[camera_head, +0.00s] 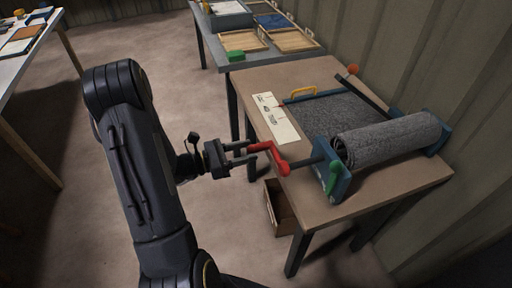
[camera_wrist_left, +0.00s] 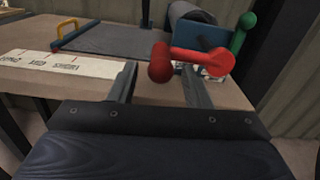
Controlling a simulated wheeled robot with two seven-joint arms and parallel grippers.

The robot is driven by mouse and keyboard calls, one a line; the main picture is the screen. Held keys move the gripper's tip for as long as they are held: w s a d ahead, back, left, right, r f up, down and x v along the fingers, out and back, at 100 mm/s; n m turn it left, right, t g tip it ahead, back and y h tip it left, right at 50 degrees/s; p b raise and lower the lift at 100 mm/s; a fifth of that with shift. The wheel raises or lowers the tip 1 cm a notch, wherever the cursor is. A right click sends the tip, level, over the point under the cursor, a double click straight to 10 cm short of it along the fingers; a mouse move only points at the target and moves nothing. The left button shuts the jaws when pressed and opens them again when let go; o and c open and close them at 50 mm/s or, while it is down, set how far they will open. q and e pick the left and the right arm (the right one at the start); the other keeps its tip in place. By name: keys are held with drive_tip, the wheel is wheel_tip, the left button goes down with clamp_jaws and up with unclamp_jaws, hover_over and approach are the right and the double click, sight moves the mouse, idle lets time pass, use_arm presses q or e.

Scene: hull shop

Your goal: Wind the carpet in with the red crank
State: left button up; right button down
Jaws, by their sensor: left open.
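The red crank (camera_head: 279,157) sticks out from the near left end of the roller, over the table's front edge; it also shows in the left wrist view (camera_wrist_left: 205,57). The grey carpet (camera_head: 392,139) is partly wound on the roller, and a flat stretch (camera_head: 335,115) lies behind it on the table. My left gripper (camera_head: 249,154) is open at the crank's handle. In the left wrist view, the rounded handle end (camera_wrist_left: 160,62) appears between the two fingertips; whether they touch it I cannot tell. My right gripper is in neither view.
A green lever (camera_head: 333,178) sits on the roller's blue end plate, near the crank. A white marked strip (camera_head: 275,118), a yellow handle (camera_head: 302,92) and an orange knob (camera_head: 353,69) are on the table. A wooden box (camera_head: 283,209) is below. Open floor lies left.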

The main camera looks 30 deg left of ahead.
sight(256, 147)
use_arm(q)
drive_tip(key=shift+x, duration=1.8)
drive_tip(key=shift+s, duration=0.1)
clamp_jaws()
